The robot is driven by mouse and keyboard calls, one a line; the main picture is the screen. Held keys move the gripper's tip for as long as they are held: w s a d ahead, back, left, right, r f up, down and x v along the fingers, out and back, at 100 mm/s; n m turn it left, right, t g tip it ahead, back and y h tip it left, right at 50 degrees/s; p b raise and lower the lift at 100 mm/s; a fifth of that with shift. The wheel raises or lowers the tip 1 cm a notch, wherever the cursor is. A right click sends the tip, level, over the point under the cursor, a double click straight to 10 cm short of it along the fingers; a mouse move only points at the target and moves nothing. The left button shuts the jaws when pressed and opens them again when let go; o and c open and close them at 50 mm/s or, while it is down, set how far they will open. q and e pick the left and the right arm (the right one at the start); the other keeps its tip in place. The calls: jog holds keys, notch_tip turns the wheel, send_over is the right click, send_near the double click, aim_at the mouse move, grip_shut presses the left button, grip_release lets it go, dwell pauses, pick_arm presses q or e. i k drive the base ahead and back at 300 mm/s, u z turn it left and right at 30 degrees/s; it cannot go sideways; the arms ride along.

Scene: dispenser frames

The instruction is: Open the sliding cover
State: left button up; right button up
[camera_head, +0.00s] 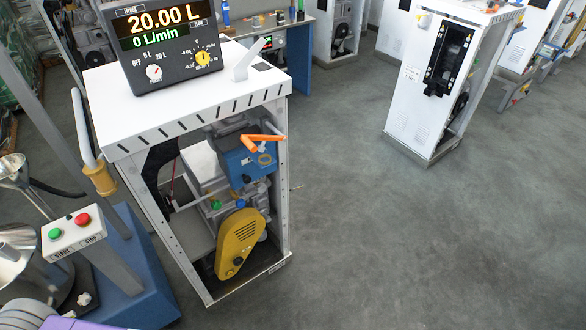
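A white dispenser frame (190,100) stands left of centre with its front side open. Inside it are a blue meter unit (247,165) with an orange lever (263,140) and a yellow belt guard (240,243). A second white frame (412,90) stands at the upper right, with a tall black panel or slot (444,60) in its face. I cannot tell which part is the sliding cover. No gripper of mine can be made out in this view.
A black display unit (165,45) reading 20.00 L sits on the near frame. A START/STOP box (75,233) stands at left beside a blue base (140,285) and shiny metal vessels (18,255). A blue-sided bench (299,50) is behind. Grey floor (420,240) is clear at right.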

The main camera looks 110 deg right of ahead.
aim_at(243, 167)
jog(key=z, duration=3.5)
jog(key=k, duration=0.15)
jog(key=u, duration=0.9)
jog(key=i, duration=0.8)
jog(key=z, duration=0.05)
